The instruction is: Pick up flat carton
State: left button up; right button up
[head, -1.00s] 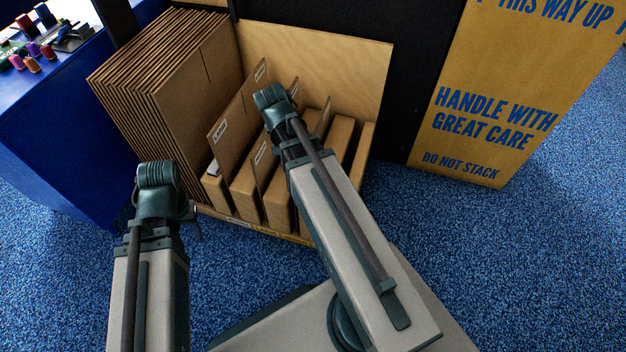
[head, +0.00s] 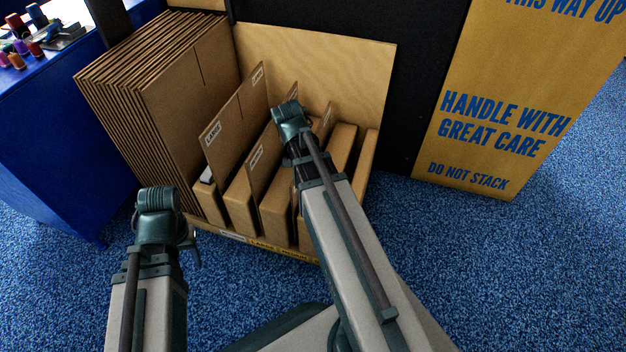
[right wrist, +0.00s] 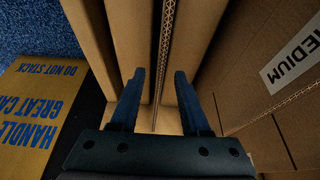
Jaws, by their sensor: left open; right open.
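Brown flat cartons stand on edge in a wooden rack (head: 345,50). A thick group of them (head: 185,85) fills the left side, and slimmer ones (head: 275,212) stand between dividers to the right. In the right wrist view, my right gripper (right wrist: 160,95) is open and points down among the cartons. The corrugated edge of a thin upright sheet (right wrist: 165,45) runs between its two fingers; contact cannot be told. In the head view my right wrist hides its fingers. My left gripper (head: 193,248) is open and empty, in front of the rack at the lower left, its fingers mostly hidden.
Labelled dividers read LARGE (head: 213,133) and, in the right wrist view, MEDIUM (right wrist: 290,62). A blue table (head: 45,135) with spools stands at left. A large printed carton (head: 490,120) stands at right beside a black panel (head: 420,70). Blue carpet in front is clear.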

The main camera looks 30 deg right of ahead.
pick_arm(q)
notch_tip(320, 180, down, 4)
jog(key=b, duration=0.2)
jog(key=shift+r+b, duration=0.1)
jog(key=shift+b, duration=0.2)
pick_arm(e)
jog(key=x, duration=0.4)
jog(key=shift+f, duration=0.1)
pick_arm(q)
notch_tip(320, 180, down, 5)
jog(key=b, duration=0.4)
jog(key=shift+r+b, duration=0.2)
jog(key=shift+b, duration=0.1)
pick_arm(e)
jog(key=x, duration=0.5)
jog(key=shift+w+d, duration=0.1)
jog(key=shift+w, duration=0.1)
grip_shut()
